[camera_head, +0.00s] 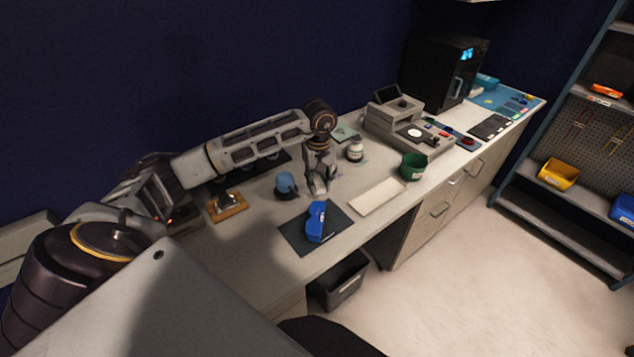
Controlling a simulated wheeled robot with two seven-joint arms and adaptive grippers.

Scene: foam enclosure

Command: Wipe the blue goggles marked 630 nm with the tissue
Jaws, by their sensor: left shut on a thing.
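The blue goggles (316,222) lie on a dark mat (292,238) near the front edge of the counter. The 630 nm marking is too small to read. My left gripper (319,189) points down just behind the goggles, at their far end. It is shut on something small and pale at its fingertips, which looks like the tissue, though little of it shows. I cannot tell whether it touches the goggles. My right gripper is not in view.
A blue-topped round item (286,184) stands left of the gripper and a wooden block (227,205) further left. A white bottle (355,150), green cup (413,166) and pale flat pad (377,197) are to the right. A dark bin (339,283) stands below the counter.

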